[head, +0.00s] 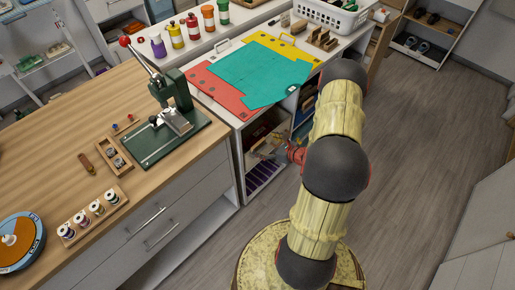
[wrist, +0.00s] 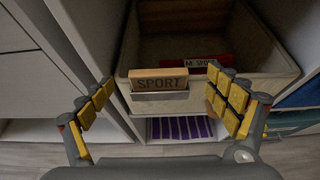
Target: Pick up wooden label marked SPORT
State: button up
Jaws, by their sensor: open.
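The wooden label marked SPORT (wrist: 160,75) is a light tan block with dark letters. It sits upright in a metal holder (wrist: 160,95) on the front of a beige bin (wrist: 262,84) in a cubby. In the wrist view my gripper (wrist: 164,97) is open, with yellow-padded fingers left and right of the label. I see no finger touching it. In the head view my gripper (head: 283,155) is at the cubby opening, partly hidden by my arm; the label cannot be made out there.
Cubby walls flank the bin. A purple-striped item (wrist: 180,128) lies below. The shelving top holds a teal sheet (head: 258,75). Open floor (head: 430,130) lies to the right.

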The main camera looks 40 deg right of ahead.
aim_at(259, 143)
jog(key=b+x, duration=0.2)
jog(key=x, duration=0.2)
jog(key=shift+a+f, duration=0.2)
jog(key=shift+f, duration=0.1)
jog(key=shift+w+f, duration=0.1)
jog(key=shift+w, duration=0.25)
jog(key=shift+c, duration=0.2)
jog(key=c, duration=1.1)
jog(key=shift+c, duration=0.2)
